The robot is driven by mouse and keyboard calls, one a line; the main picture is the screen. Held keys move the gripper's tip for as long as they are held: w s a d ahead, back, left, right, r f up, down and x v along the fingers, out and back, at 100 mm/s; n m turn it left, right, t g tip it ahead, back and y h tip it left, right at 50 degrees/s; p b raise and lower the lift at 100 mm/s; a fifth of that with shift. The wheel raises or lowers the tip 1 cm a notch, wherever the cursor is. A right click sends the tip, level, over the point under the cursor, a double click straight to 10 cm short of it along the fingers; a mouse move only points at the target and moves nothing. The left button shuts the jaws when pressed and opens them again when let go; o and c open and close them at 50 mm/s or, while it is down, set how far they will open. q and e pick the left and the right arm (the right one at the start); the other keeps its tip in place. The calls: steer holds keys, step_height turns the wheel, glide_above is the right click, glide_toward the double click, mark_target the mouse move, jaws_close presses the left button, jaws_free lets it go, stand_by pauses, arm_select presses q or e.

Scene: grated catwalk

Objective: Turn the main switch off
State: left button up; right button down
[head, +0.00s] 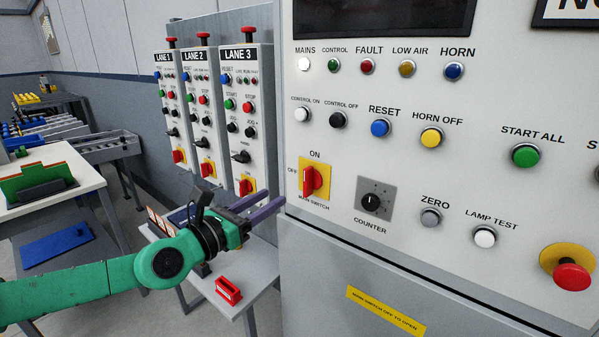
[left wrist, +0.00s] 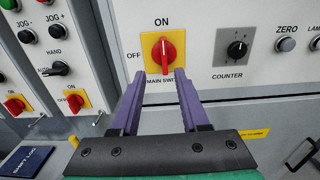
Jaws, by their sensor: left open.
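The main switch (head: 312,181) is a red rotary handle on a yellow plate, on the front of the large grey cabinet. Its handle stands upright, towards the ON label; OFF is marked to its left. It also shows in the left wrist view (left wrist: 164,50), straight ahead of the fingertips. My left gripper (head: 268,203) is open and empty, its purple fingers apart, left of and a little below the switch in the head view. In the left wrist view the gripper (left wrist: 157,76) has its tips just below the handle, apparently not touching it. My right gripper is not in view.
A counter knob (head: 370,203) sits right of the switch. Several buttons and a red emergency stop (head: 572,276) share the panel. Three lane panels with similar red switches (head: 246,187) stand left. A small table (head: 262,272) holding a red item (head: 228,290) is below my arm.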

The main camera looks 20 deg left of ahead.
mark_target(305, 180)
arm_select(q)
steer(key=p+x, duration=0.2)
steer(key=x, duration=0.1)
steer(key=p+x, duration=0.3)
steer(key=x, duration=0.1)
steer(key=p+x, duration=0.2)
steer(key=x, duration=0.1)
steer(key=shift+d+r, duration=0.1)
steer(key=shift+d, duration=0.25)
steer(key=shift+w+d, duration=0.15)
steer(key=shift+w, duration=0.15)
jaws_close()
